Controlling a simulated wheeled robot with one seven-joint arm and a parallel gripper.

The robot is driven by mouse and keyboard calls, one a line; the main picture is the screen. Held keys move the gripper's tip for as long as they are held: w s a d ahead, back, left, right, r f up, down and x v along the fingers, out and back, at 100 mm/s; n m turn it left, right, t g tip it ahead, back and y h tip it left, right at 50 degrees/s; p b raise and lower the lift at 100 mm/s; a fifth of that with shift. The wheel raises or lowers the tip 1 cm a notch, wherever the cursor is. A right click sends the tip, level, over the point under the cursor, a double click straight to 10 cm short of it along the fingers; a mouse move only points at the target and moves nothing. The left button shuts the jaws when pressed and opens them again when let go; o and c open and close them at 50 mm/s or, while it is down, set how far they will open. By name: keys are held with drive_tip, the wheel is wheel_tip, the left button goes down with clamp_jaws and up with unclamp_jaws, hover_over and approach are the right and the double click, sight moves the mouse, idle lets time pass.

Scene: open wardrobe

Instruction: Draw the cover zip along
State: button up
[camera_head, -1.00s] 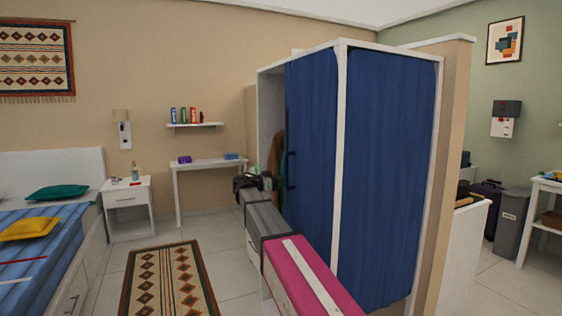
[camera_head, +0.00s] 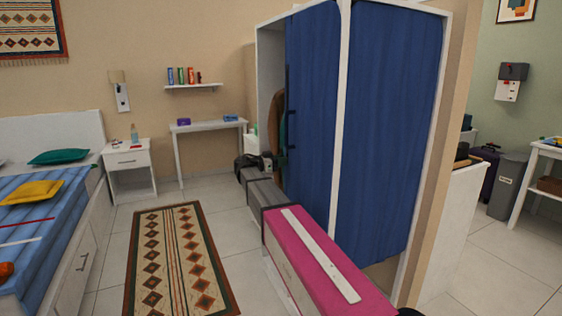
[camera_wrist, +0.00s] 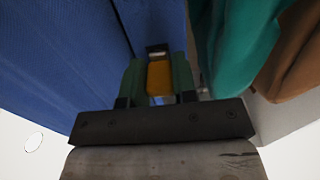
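The blue cover (camera_head: 391,130) hangs over the wardrobe's front and side. Its left edge stands beside an open gap in the head view. In the wrist view the cover (camera_wrist: 60,60) fills the left side. An orange pull tab (camera_wrist: 159,78) with a small dark and pale slider (camera_wrist: 157,50) above it lies at the cover's edge. My gripper (camera_wrist: 159,80) has its green fingers close against both sides of the tab and looks shut on it. In the head view my gripper (camera_head: 268,160) is small and dark at the gap, and its fingers cannot be made out.
Teal (camera_wrist: 240,45) and brown (camera_wrist: 293,60) garments hang inside the wardrobe, just right of my fingers in the wrist view. A patterned rug (camera_head: 180,262) lies on the floor to the left. A small table (camera_head: 208,127) and a nightstand (camera_head: 128,160) stand by the back wall.

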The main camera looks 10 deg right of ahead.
drive_tip(key=o, duration=0.4)
drive_tip(key=shift+f, duration=0.15)
drive_tip(key=v, duration=1)
drive_tip(key=shift+s+a, duration=0.15)
drive_tip(key=shift+a, duration=0.2)
drive_tip(key=s+d+f+n+g+y, duration=0.1)
drive_tip(key=s+d+f+n+y, duration=0.4)
drive_tip(key=f, duration=0.5)
drive_tip(key=s+d+f+n+g+y, duration=0.1)
drive_tip(key=s+d+f+n+y, duration=0.15)
drive_tip(key=s+d+f, duration=0.55)
drive_tip(key=s+a+f+n+g+y, duration=0.1)
drive_tip(key=s+f+n+y, duration=0.1)
drive_tip(key=s+f, duration=0.3)
drive_tip(key=s+a+f+n+y, duration=0.1)
drive_tip(key=s+f+n+y, duration=0.2)
drive_tip(key=s+f, duration=0.3)
drive_tip(key=s+a+f+n+g+y, duration=0.1)
drive_tip(key=s+a+f+n+y, duration=0.1)
drive_tip(key=s+f+y, duration=0.3)
drive_tip(key=shift+s+f+n+g, duration=0.15)
drive_tip(key=shift+s+n+g, duration=0.15)
drive_tip(key=shift+s, duration=0.1)
